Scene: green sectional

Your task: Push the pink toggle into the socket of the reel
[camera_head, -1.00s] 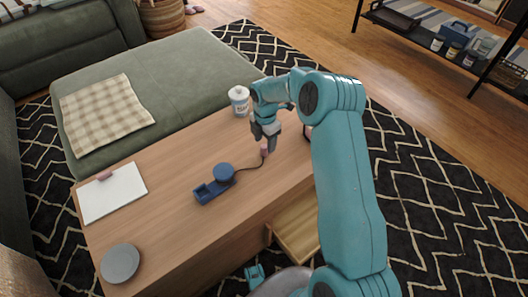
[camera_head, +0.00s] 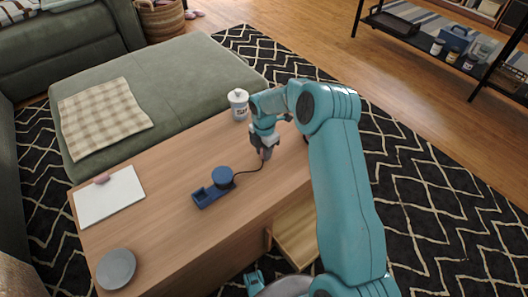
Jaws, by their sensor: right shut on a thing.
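The blue reel (camera_head: 223,178) lies on the wooden table, with a round drum at its right end and a box-like socket (camera_head: 203,196) at its left end. A thin dark cord runs right from the drum to my right gripper (camera_head: 266,155). This gripper points down, right of the reel and close above the table. It is shut on the pink toggle at the cord's end. The toggle is mostly hidden by the fingers, and it is apart from the socket. My left gripper does not show clearly.
A white board (camera_head: 109,196) with a pink item lies at the left, and a grey disc (camera_head: 116,268) at the front left. The wood around the reel is clear.

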